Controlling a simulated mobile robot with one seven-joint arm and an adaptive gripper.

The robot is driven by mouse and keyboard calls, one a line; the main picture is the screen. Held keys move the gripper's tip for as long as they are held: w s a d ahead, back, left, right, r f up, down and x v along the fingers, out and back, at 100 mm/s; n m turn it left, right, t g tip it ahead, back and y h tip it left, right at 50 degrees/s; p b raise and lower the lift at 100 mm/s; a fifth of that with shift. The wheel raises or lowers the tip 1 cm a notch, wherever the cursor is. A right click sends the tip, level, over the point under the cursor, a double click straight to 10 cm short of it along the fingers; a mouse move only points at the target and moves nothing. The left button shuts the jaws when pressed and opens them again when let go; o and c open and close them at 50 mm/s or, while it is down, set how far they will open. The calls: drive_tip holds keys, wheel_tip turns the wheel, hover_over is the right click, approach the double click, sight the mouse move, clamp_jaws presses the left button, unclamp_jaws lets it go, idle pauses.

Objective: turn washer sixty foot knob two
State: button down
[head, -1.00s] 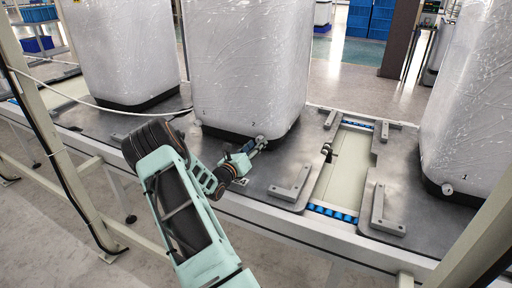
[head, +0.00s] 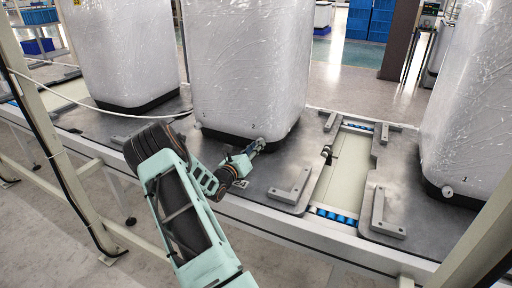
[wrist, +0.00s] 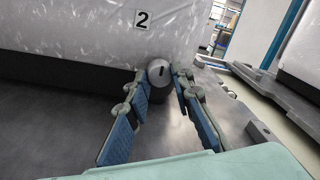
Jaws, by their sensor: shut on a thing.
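The white, plastic-wrapped washer (head: 245,65) stands on a dark base on the grey platform. Its label "2" (wrist: 142,19) shows above a round grey foot knob (wrist: 158,72) at the bottom corner in the wrist view. The knob's face has a short dark mark, close to upright. My gripper (wrist: 160,82) has one blue-padded finger on each side of the knob and is shut on it. In the head view my gripper (head: 256,146) is at the washer's lower front corner and hides most of this knob.
Another wrapped washer (head: 120,50) stands at left and one (head: 475,100) at right, with a foot knob (head: 447,191) marked "1". Metal brackets (head: 290,192) rise from the platform right of my gripper. A frame post (head: 50,130) stands at left.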

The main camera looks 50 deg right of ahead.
drive_tip(key=n+p, duration=0.4)
drive_tip(key=n, duration=0.2)
drive_tip(key=shift+r, duration=0.15)
drive_tip(key=n+p, duration=0.1)
drive_tip(key=n, duration=0.3)
drive_tip(key=shift+t+p, duration=0.3)
drive_tip(key=shift+p, duration=0.05)
drive_tip(key=shift+d+n+p, duration=0.1)
drive_tip(key=shift+n+p, duration=0.2)
drive_tip(key=shift+n, duration=0.8)
drive_tip(key=shift+r+h, duration=0.1)
drive_tip(key=shift+h, duration=0.2)
drive_tip(key=c, duration=1.7)
unclamp_jaws()
drive_tip(key=shift+s, duration=0.1)
